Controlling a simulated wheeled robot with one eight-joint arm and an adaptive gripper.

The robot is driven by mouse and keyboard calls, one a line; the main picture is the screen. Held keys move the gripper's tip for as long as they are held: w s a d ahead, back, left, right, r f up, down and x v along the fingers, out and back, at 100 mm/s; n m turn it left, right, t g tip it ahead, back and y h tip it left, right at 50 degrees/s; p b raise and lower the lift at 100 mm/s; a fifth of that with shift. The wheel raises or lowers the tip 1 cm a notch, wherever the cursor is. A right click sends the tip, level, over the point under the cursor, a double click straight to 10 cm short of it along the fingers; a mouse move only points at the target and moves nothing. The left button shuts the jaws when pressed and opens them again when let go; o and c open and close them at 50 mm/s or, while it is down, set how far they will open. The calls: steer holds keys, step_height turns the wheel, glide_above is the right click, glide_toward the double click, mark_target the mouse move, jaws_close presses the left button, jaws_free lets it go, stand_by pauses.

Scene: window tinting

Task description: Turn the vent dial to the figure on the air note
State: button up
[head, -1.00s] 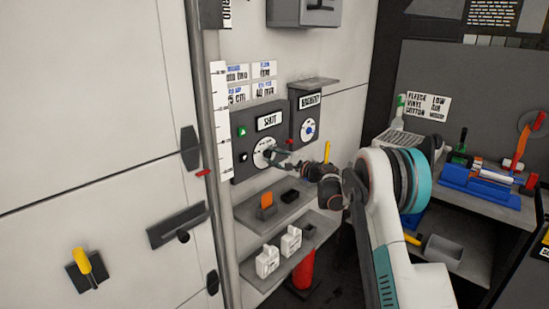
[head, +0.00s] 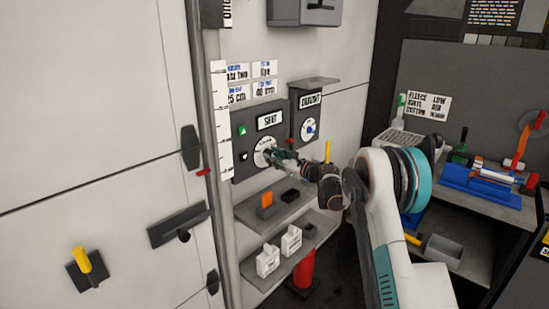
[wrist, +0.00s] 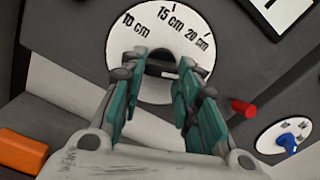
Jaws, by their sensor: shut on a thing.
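A white round dial (head: 262,148) sits on a grey wall box whose label is too blurred to read surely. In the wrist view the same dial (wrist: 122,55) shows 10 cm, 15 cm and 20 cm. My gripper (head: 275,155) reaches it from the right; in the wrist view its teal fingers (wrist: 160,75) are shut on the dial's dark knob (wrist: 160,71). The knob is mostly hidden between the fingers, and I cannot tell its setting. Several white notes (head: 251,82) hang above the box; one seems to end in "5 cm". I cannot tell which is the air note.
A second box to the right carries a white dial with a blue knob (head: 310,128), also in the wrist view (wrist: 287,141). A red part (wrist: 243,107) sits close to my right finger. Shelves below hold an orange block (head: 267,199) and white containers (head: 291,240).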

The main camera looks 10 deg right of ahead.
steer(key=shift+f, duration=0.1)
steer(key=o, duration=1.1)
steer(key=shift+c, duration=0.2)
steer(key=shift+d, duration=0.1)
steer(key=v, duration=1.2)
